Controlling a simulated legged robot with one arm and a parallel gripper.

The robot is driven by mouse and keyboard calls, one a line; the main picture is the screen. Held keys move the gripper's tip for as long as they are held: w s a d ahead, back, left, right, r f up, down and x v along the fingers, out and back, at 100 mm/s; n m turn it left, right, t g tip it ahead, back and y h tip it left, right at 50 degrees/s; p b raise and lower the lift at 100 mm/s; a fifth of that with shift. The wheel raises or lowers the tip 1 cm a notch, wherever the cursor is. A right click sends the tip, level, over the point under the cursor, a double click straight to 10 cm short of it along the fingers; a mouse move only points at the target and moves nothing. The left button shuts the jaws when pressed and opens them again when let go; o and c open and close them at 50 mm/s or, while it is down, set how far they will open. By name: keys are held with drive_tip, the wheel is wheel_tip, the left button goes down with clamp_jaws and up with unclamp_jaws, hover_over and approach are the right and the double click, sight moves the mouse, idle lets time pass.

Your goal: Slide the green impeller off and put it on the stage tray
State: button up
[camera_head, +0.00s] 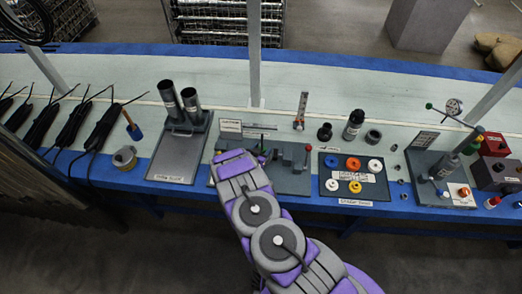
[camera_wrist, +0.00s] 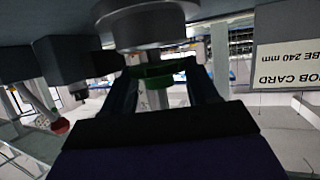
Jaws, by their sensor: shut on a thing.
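The green impeller (camera_wrist: 160,75) shows in the wrist view as a green ring on a pale shaft (camera_wrist: 156,98), just under a round grey body (camera_wrist: 150,25). My gripper (camera_wrist: 162,83) has one dark finger on each side of the impeller and is shut on it. I cannot tell whether the impeller still touches the grey body. The stage tray (camera_head: 327,194) lies on the bench to the right of my arm. It holds orange, blue, white and yellow rings.
A fixture plate (camera_head: 290,188) with a red-topped post lies between my arm and the tray. A twin-tube stand (camera_head: 173,165) is left of my arm. A gauge rig (camera_head: 440,180) stands right of the tray. A job card (camera_wrist: 285,50) shows in the wrist view.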

drive_tip(key=shift+r+p, duration=2.7)
drive_tip(key=shift+r, duration=5.65)
